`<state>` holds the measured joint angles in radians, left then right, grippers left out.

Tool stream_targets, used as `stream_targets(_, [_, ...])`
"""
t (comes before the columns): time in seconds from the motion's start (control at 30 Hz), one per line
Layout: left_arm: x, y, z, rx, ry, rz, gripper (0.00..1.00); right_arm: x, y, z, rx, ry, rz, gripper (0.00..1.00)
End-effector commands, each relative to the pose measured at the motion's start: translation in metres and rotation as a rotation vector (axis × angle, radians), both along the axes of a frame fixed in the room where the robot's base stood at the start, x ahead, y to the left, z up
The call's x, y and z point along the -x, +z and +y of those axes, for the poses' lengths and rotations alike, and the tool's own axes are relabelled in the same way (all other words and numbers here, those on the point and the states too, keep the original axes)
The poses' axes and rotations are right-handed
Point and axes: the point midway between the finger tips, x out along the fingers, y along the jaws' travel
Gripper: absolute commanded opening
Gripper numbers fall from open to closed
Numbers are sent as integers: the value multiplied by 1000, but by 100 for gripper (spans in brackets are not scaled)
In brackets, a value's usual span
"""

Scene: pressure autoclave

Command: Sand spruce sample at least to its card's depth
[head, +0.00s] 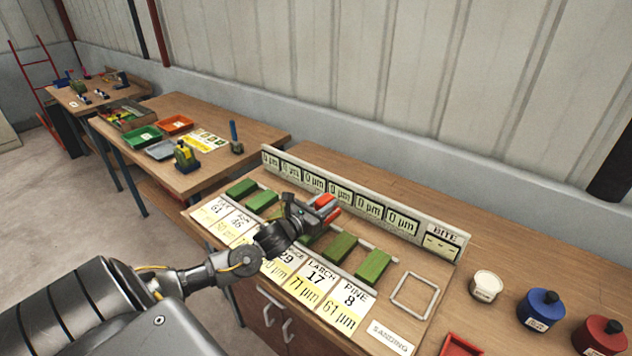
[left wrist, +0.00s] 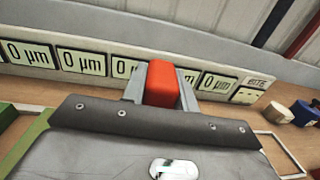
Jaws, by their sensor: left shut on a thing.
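My left gripper (head: 328,206) is shut on a red block (head: 324,200), which also shows between the fingers in the left wrist view (left wrist: 161,84). It is held above the row of green samples, in front of the display strip (head: 345,198). The spruce card (head: 286,268) is partly covered by my arm; "29" is readable, its depth figure only partly. A green sample (head: 308,238) behind that card is mostly hidden under the gripper; I cannot tell whether the block touches it. The readable displays show 0 µm, and the BITE display (head: 441,243) shows dashes. My right gripper is not in view.
Larch (head: 318,282) and pine (head: 345,304) cards lie at the front, with green samples (head: 373,266) behind. An empty white square frame (head: 414,296) lies right of them. A white pot (head: 486,286), blue container (head: 541,310) and red container (head: 600,336) stand further right.

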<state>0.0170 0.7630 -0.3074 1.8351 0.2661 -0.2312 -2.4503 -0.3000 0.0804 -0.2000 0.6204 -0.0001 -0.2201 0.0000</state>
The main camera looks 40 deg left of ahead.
Motion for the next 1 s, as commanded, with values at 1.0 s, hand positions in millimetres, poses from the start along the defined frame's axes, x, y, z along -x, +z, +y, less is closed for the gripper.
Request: stream_targets(1.0, [-9, -18, 37, 3, 74, 1, 3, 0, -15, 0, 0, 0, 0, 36])
